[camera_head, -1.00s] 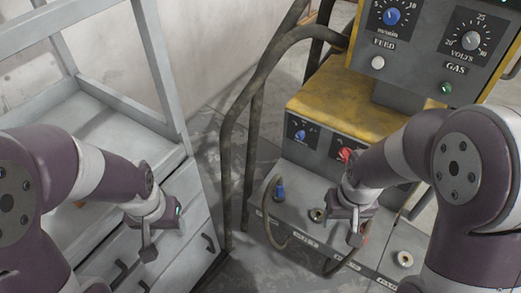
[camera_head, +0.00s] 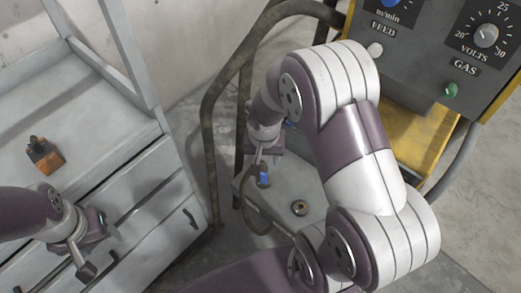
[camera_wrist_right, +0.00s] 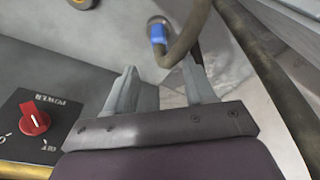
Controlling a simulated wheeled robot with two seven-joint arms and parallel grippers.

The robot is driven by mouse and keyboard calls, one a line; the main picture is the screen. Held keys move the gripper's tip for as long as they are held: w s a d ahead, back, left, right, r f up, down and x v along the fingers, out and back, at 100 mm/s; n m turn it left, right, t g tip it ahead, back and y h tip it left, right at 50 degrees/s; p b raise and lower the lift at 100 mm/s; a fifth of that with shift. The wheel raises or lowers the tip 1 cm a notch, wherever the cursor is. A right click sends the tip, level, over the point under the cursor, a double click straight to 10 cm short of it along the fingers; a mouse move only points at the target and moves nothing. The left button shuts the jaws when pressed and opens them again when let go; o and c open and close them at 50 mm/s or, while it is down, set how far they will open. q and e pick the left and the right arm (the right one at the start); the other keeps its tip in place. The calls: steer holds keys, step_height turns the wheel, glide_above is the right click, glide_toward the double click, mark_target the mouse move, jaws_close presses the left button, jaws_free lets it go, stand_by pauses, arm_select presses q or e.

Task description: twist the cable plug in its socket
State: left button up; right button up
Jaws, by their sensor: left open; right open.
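The cable plug, with a blue collar (camera_head: 263,179), stands on the light grey front ledge of the yellow welding machine. It also shows in the right wrist view (camera_wrist_right: 158,34), with a dark round end at the ledge and a dark cable leading from it. Its socket is mostly hidden. My right gripper (camera_head: 265,156) is open and close to the plug. In the right wrist view the plug lies beyond the fingertips (camera_wrist_right: 163,78), roughly between their lines, with nothing gripped. My left gripper (camera_head: 100,254) is open and empty in front of the grey drawer cabinet.
An empty brass socket (camera_head: 300,208) sits right of the plug. A red power knob (camera_wrist_right: 34,118) is on the machine's panel. A bent dark tube frame (camera_head: 208,130) stands to the left. The grey cabinet (camera_head: 140,165) carries an orange and black block (camera_head: 44,156).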

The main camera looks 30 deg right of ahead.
mark_target(264, 166)
steer(key=f+b, duration=0.1)
steer(key=f, duration=0.2)
steer(key=f+b, duration=0.1)
steer(key=f, duration=0.2)
steer(key=w+f+b, duration=0.1)
steer(key=f, duration=0.1)
steer(key=shift+d+f, duration=0.35)
steer(key=shift+f, duration=0.05)
steer(key=shift+c, duration=0.3)
jaws_close()
